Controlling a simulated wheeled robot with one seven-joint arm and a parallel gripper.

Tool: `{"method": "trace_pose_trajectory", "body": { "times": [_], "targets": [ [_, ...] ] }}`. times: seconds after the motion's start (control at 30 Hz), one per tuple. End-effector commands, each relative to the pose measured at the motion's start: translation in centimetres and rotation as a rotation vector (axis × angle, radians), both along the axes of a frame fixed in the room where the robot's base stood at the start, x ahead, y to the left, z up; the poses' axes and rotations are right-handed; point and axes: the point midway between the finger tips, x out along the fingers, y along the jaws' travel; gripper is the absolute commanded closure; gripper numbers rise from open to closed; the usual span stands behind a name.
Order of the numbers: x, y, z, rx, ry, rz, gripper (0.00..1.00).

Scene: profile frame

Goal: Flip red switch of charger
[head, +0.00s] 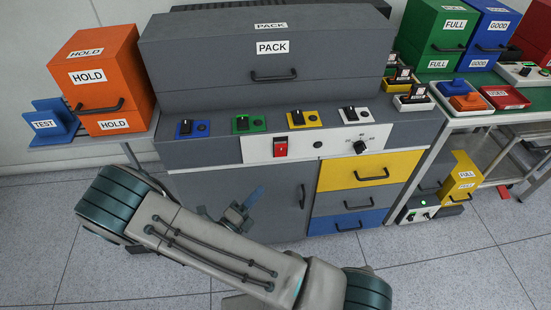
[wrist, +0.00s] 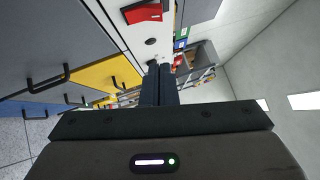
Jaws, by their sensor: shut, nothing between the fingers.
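The charger's red switch (head: 280,146) sits on the white panel (head: 300,149) on the front of the grey unit. In the wrist view the red switch (wrist: 142,13) is at the top, left of my fingers, on the white panel (wrist: 118,25). My gripper (head: 257,193) shows in front of the grey cabinet door, lower in the picture than the switch. In the wrist view my gripper (wrist: 160,72) has its two dark fingers together, with nothing between them. The fingers appear apart from the switch. Which way the switch is set is too small to tell.
A black button (head: 318,145) and dial (head: 360,146) share the panel. Blue, green, yellow and white switch blocks stand on the ledge above. Below are a door handle (head: 303,196) and yellow, grey and blue drawers with protruding handles. An orange HOLD box (head: 100,75) stands left.

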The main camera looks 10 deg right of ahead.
Motion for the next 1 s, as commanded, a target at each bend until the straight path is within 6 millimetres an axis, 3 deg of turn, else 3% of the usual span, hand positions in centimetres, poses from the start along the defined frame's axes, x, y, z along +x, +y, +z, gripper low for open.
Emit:
{"method": "trace_pose_trajectory", "body": {
  "times": [0.27, 0.63, 0.8, 1.0],
  "targets": [
    [1.6, -2.0, 0.6, 0.0, -0.002, -0.003, 1.0],
    [6.4, -8.0, 2.0, 0.0, -0.002, -0.005, 1.0],
    [8.9, -7.9, 2.6, 0.003, -0.002, -0.001, 1.0],
    [10.0, -7.9, 2.9, 0.002, -0.002, -0.002, 1.0]
  ]
}}
